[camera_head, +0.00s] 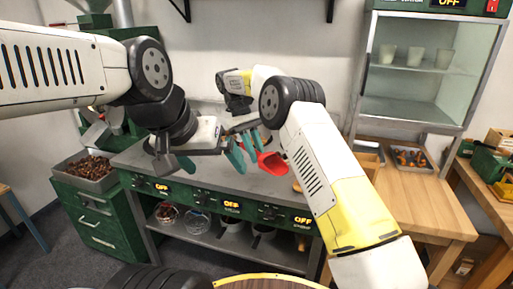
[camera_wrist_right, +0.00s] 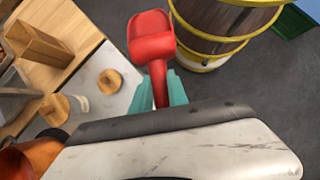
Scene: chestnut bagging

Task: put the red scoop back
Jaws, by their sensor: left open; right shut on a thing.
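The red scoop (camera_head: 272,163) is held above the grey metal counter (camera_head: 205,182) in the head view. My right gripper (camera_head: 250,143) is shut on its handle. In the right wrist view the scoop (camera_wrist_right: 151,42) points away from the teal fingers, its handle between them. My left gripper (camera_head: 209,160) is open and empty over the counter, just left of the right gripper. The two grippers are close together and partly overlap in the head view. The scoop's resting place cannot be made out for certain.
A tray of chestnuts (camera_head: 88,168) stands on the green cabinet at left. A glass-fronted cabinet (camera_head: 432,60) with cups and a wooden table (camera_head: 418,208) are at right. A wooden barrel with yellow hoops (camera_wrist_right: 207,45) stands near the scoop in the wrist view.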

